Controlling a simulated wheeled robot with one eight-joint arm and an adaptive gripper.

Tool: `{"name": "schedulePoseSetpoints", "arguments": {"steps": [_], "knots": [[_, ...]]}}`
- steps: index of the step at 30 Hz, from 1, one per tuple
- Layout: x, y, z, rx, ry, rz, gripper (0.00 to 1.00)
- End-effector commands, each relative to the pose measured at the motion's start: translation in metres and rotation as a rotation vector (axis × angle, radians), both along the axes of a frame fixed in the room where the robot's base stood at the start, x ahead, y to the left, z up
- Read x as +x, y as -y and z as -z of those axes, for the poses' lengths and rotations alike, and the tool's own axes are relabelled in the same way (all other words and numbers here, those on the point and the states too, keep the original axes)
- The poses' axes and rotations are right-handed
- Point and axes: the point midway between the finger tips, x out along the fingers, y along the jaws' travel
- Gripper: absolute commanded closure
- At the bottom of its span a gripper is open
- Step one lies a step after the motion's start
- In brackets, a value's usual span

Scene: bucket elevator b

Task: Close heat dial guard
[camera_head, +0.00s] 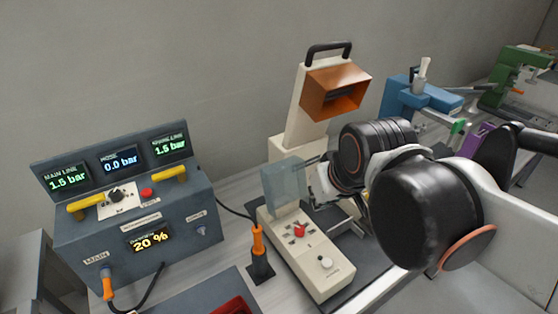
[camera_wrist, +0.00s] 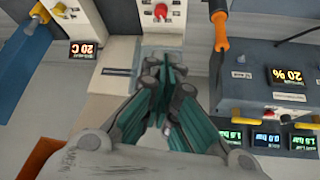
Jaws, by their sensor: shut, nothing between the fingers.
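A clear, bluish guard (camera_head: 285,186) stands upright on the beige heat unit (camera_head: 325,287), behind its red knob (camera_head: 299,231). A small round dial (camera_head: 325,262) sits nearer the unit's front end. My gripper (camera_head: 311,162) is at the guard's upper right edge in the head view, its fingers partly hidden by the wrist; I cannot tell whether it touches. In the wrist view my gripper (camera_wrist: 166,66) is shut and empty, just short of the red knob (camera_wrist: 160,12).
A grey control console (camera_head: 130,225) with lit displays stands to the left. An orange-handled tool (camera_head: 257,245) stands between it and the heat unit. A beige tower with an orange hood (camera_head: 335,92) rises behind. Blue equipment (camera_head: 420,95) lies to the right.

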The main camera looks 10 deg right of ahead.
Motion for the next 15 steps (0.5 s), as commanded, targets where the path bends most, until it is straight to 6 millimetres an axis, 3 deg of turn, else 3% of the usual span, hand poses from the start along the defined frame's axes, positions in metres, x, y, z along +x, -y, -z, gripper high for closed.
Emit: {"name": "schedulePoseSetpoints", "arguments": {"steps": [1,6,15], "knots": [[0.014,-0.002,-0.017,-0.004,-0.016,-0.011,1.00],[0.055,-0.007,-0.042,-0.014,-0.074,-0.046,1.00],[0.132,-0.019,-0.066,-0.032,-0.175,-0.112,1.00]]}}
